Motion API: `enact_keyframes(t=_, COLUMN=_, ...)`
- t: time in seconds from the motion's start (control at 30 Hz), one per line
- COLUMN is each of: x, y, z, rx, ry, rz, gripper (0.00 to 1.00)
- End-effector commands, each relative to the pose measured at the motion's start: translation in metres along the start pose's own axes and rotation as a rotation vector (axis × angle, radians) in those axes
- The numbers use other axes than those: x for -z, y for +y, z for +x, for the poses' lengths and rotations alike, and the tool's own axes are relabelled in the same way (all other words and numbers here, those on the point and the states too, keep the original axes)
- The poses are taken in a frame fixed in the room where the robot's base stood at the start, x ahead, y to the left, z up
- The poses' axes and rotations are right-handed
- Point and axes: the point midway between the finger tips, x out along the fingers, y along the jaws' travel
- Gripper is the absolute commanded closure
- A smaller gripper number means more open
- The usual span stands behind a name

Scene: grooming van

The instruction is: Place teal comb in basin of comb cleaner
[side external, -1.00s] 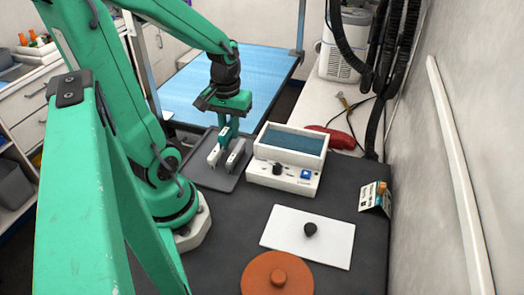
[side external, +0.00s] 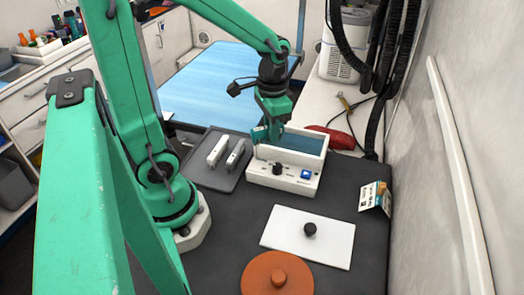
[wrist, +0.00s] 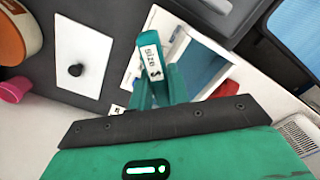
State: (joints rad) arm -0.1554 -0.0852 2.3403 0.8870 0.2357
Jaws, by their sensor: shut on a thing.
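The teal comb (side external: 259,134) is held in my gripper (side external: 270,124), over the left part of the comb cleaner (side external: 262,174). In the wrist view the comb (wrist: 150,57) shows a white size label. My gripper is shut on it. The cleaner is a white box with a black knob and a blue button on its front. Its open basin (side external: 305,143) has a dark blue interior. In the side view the comb's lower end is behind or near the basin's front-left wall; I cannot tell how deep it reaches.
A grey tray (side external: 205,180) with two pale combs (side external: 218,151) lies left of the cleaner. A white lid (side external: 325,248) with a black knob and a terracotta disc (side external: 255,283) lie in front. A red object (side external: 340,139) lies behind right. The dark mat (side external: 230,222) has free room.

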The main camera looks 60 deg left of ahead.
Motion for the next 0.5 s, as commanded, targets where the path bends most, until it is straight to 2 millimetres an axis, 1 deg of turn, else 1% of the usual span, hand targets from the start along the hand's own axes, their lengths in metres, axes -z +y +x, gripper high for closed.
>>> enact_keyframes(t=0.03, x=0.008, y=0.009, z=-0.001, rx=0.000, ry=0.000, rz=0.080, gripper=1.00)
enact_keyframes(t=0.23, x=0.033, y=0.043, z=-0.004, rx=0.000, ry=0.000, rz=0.376, gripper=1.00)
enact_keyframes(t=0.4, x=0.046, y=0.067, z=-0.005, rx=0.000, ry=0.000, rz=0.571, gripper=1.00)
enact_keyframes(t=0.5, x=0.051, y=0.077, z=-0.006, rx=0.000, ry=0.000, rz=0.646, gripper=1.00)
